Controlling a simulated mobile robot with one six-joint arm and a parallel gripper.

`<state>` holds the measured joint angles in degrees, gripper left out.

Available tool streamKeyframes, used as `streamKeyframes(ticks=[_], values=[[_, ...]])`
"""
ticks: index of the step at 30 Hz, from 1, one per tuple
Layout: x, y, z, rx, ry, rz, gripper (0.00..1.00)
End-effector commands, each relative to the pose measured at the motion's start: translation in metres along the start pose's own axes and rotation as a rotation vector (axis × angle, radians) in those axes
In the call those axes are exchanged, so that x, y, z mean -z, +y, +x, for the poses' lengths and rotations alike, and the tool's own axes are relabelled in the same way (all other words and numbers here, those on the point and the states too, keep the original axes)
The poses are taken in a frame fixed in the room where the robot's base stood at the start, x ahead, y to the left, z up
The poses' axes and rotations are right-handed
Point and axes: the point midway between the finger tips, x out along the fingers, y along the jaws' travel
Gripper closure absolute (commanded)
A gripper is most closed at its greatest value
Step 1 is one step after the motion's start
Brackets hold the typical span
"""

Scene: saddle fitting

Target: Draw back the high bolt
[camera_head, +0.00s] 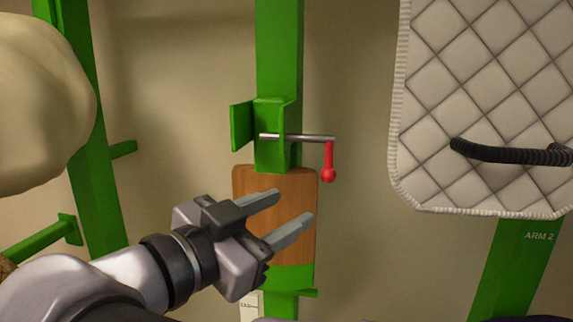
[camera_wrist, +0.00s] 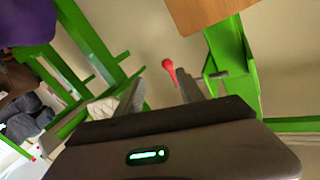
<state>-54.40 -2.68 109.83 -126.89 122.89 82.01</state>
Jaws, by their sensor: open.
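The high bolt (camera_head: 300,137) is a grey metal rod lying level through a green bracket (camera_head: 268,150) on the green post. A red handle with a round knob (camera_head: 328,172) hangs down from its right end. My gripper (camera_head: 291,212) is open and empty, in front of the wooden block, below and left of the red knob. In the wrist view, the red knob (camera_wrist: 168,66) shows beyond the fingers and between them, nearer the right one. The bolt's rod (camera_wrist: 214,75) shows partly at the bracket, right of the right finger. The fingers touch nothing that I can see.
A brown wooden block (camera_head: 246,185) is on the post below the bracket. A quilted pad (camera_head: 480,120) with a black handle (camera_head: 510,152) hangs at the right. A pale rounded object (camera_head: 40,100) fills the upper left. The wall right of the knob is clear.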

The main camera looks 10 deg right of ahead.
Motion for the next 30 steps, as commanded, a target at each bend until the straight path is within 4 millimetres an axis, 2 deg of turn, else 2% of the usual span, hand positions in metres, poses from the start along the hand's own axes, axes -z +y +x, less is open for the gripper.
streamKeyframes(ticks=[2,5,15,21,25,30], values=[[0.010,-0.011,-0.007,0.028,0.032,0.052,0.55],[0.011,-0.013,0.003,0.031,0.044,0.068,0.55],[0.015,-0.014,0.100,0.027,0.042,0.063,0.55],[0.017,-0.016,0.142,0.028,0.040,0.063,0.55],[0.017,-0.017,0.158,0.030,0.040,0.063,0.55],[0.017,-0.017,0.165,0.032,0.039,0.064,0.55]])
